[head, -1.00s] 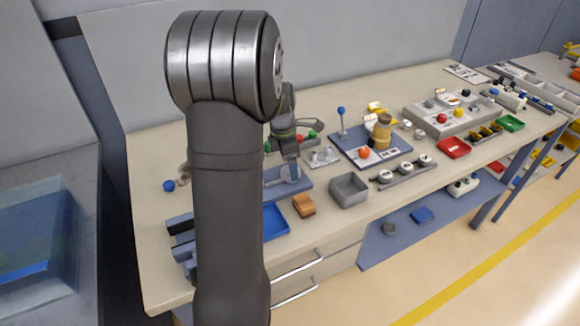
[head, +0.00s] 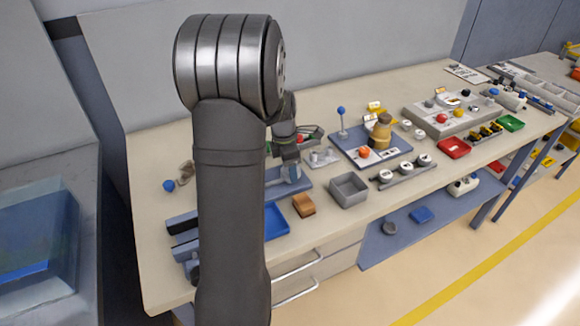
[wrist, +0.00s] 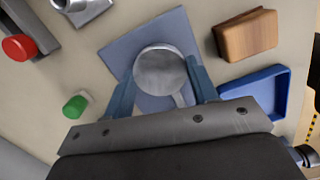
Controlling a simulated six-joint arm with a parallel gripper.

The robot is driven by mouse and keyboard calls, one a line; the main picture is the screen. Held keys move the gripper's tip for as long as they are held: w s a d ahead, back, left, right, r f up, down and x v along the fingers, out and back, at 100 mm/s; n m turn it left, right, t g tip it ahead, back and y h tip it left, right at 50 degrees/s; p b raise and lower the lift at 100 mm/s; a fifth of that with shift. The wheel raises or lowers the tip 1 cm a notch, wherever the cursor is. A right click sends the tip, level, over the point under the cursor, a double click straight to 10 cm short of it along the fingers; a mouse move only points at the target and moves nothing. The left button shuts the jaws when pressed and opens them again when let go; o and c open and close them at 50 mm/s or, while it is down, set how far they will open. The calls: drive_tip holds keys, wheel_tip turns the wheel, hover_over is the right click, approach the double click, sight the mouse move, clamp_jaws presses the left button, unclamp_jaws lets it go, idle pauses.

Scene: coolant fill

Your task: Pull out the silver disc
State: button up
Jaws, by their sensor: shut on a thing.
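The silver disc (wrist: 160,71) shows in the wrist view as a round grey metal face between the two blue fingers of my gripper (wrist: 163,85). My gripper is shut on it, one finger on each side. The disc is above or at a blue-grey plate (wrist: 124,45); I cannot tell whether it still touches it. A light strip shows just below the disc in the wrist view. In the head view my gripper (head: 291,172) is low over the blue-grey plate (head: 300,188), and the disc is mostly hidden by the fingers.
A brown wooden block (head: 303,204), a blue tray (head: 275,222) and a grey bin (head: 349,190) stand close by on the near side. A small metal fixture (head: 323,157) and a blue board with a tan pump-like part (head: 380,132) are to the right. A green cap (wrist: 75,107) lies left in the wrist view.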

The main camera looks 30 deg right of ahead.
drive_tip(key=shift+r, duration=0.35)
idle(0.5)
drive_tip(key=shift+r, duration=2.15)
drive_tip(key=shift+s, duration=0.1)
